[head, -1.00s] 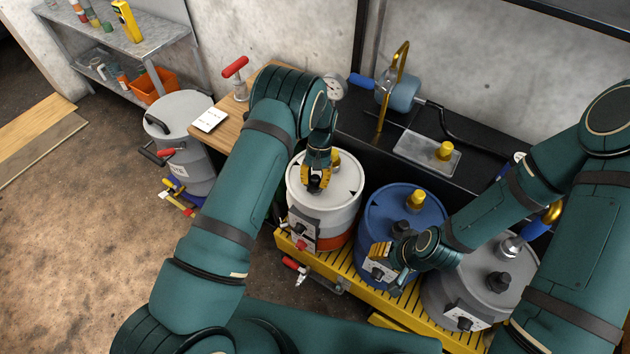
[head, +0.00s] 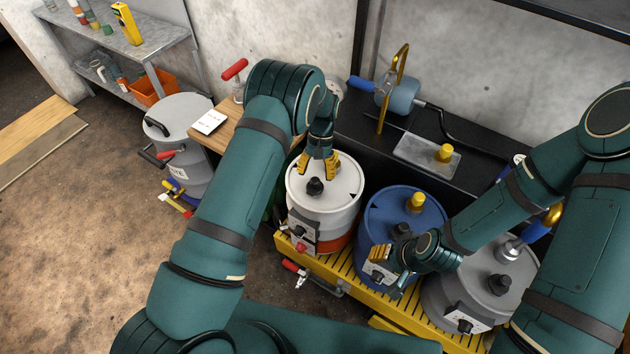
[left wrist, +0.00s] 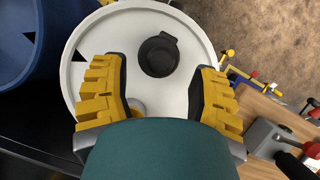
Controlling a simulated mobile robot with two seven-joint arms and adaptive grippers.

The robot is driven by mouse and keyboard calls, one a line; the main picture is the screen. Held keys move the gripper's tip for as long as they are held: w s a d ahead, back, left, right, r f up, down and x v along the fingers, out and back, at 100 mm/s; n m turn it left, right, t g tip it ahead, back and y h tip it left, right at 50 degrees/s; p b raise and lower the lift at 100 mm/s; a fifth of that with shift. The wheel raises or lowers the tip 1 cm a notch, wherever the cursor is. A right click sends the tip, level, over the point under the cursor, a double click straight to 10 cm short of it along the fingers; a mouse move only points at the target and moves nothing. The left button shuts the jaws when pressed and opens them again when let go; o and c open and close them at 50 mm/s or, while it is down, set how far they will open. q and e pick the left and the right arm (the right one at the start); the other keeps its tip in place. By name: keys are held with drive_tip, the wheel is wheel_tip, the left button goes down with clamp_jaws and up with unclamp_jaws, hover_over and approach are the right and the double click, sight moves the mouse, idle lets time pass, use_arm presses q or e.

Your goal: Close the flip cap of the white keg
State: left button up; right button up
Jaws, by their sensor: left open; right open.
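The white keg (head: 338,206) with an orange-red lower band stands upright at the left end of the yellow grated platform. Its black flip cap (head: 315,188) sits on the top; in the left wrist view the cap (left wrist: 159,55) looks folded down over its neck, with a small tab at its edge. My left gripper (head: 318,176) is open and empty above the keg's top, just behind the cap and apart from it. In the left wrist view its fingers (left wrist: 163,95) are spread. My right gripper (head: 385,262) is open in front of the blue drum.
The blue drum (head: 375,215) with a yellow cap stands right of the keg, and a grey drum (head: 455,290) beyond it. A dark bench with a blue pump (head: 400,95) is behind. A grey waste can (head: 185,115) stands left.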

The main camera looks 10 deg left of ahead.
use_arm(q)
drive_tip(key=v, duration=0.7)
drive_tip(key=shift+w+r, duration=0.2)
drive_tip(key=shift+r, duration=0.15)
